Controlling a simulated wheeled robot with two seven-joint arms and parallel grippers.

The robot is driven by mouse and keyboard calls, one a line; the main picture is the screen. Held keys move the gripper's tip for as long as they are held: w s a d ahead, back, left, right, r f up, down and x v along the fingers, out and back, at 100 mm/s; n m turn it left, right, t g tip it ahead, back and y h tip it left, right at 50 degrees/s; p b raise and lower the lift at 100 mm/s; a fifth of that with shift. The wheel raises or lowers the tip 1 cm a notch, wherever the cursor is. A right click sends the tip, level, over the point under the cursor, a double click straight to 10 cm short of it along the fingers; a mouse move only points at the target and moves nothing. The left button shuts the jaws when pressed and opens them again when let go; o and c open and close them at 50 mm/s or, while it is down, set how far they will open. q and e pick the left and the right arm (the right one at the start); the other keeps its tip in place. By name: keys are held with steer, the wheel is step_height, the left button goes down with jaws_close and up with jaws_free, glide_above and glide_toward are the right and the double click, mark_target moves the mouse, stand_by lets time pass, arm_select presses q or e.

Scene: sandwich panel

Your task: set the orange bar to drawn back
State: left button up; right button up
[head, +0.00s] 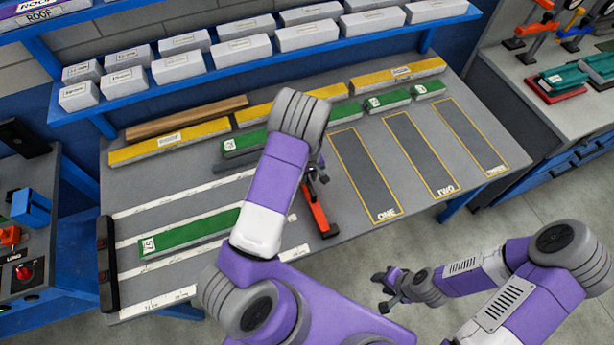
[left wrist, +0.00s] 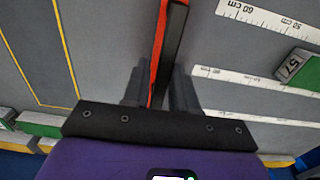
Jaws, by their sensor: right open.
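The orange bar (head: 319,212) stands on the grey bench, near the right ends of the white measuring strips, with a dark side face. My left gripper (head: 316,176) is at its far end, partly hidden by my own arm in the head view. In the left wrist view the bar (left wrist: 162,50) runs between the two fingers (left wrist: 160,88), which lie close against both sides, so the gripper looks shut on it. My right gripper (head: 380,290) is open and empty, low in front of the bench.
A green block (head: 190,231) lies between the measuring strips, left of my arm. A black end stop (head: 107,262) stands at the bench's left edge. Yellow and green bars line the back. Marked slots (head: 365,175) to the right are empty. A blue shelf (head: 250,62) with white boxes hangs behind.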

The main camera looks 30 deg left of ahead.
arm_select(q)
steer(key=shift+o, duration=1.3)
steer(key=shift+r, duration=0.15)
step_height(320, 180, up, 7)
steer(key=shift+r, duration=0.2)
